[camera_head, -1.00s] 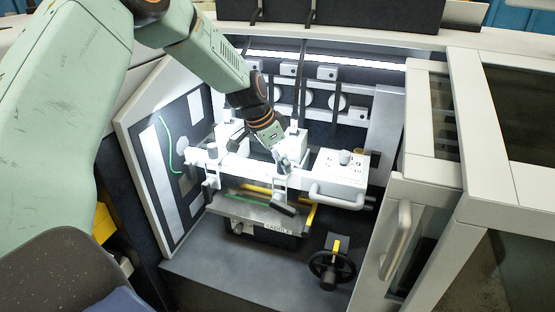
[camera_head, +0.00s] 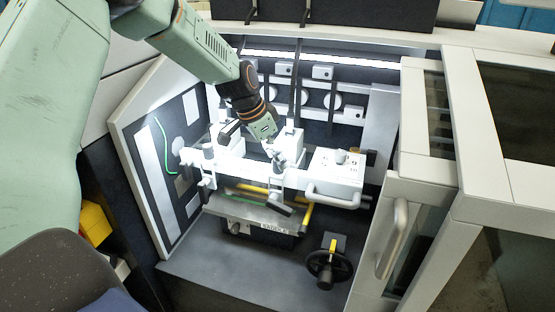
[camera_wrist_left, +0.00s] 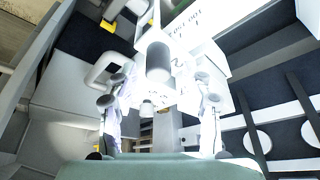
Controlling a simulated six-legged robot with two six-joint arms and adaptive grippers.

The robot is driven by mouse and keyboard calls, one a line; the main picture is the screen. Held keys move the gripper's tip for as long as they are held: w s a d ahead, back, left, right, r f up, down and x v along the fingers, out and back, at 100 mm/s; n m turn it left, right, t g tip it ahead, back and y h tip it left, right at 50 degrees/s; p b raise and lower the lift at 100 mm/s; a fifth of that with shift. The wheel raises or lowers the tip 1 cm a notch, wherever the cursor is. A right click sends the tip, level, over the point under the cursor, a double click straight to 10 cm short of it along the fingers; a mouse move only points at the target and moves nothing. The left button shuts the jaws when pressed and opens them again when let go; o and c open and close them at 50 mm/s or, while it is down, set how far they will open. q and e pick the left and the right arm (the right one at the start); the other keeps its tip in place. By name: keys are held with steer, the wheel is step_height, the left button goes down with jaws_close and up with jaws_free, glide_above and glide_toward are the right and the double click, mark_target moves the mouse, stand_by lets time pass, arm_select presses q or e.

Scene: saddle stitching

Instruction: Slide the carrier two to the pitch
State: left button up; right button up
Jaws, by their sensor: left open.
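A white rail (camera_head: 232,170) runs across the open machine bay, with carriers along it. One carrier with a dark knob (camera_head: 208,151) is at the left; another (camera_head: 277,182) is near the middle, partly covered by my left gripper. I cannot read which one is two. My left gripper (camera_head: 275,156) is open just above the middle carrier. In the left wrist view its fingers (camera_wrist_left: 160,95) stand apart, with a grey cylindrical knob (camera_wrist_left: 159,62) on a white part between or just beyond them. Contact is not clear. My right gripper is not in view.
A white box with a scale and knob (camera_head: 337,172) sits at the rail's right end, with a handle below. Below are a saddle plate (camera_head: 245,211) and a black handwheel (camera_head: 329,264). The bay's side panel (camera_head: 160,170) and door handle (camera_head: 394,238) flank the space.

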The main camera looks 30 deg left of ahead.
arm_select(q)
steer(key=v, duration=1)
steer(key=shift+s+d, duration=0.1)
steer(key=shift+d, duration=0.05)
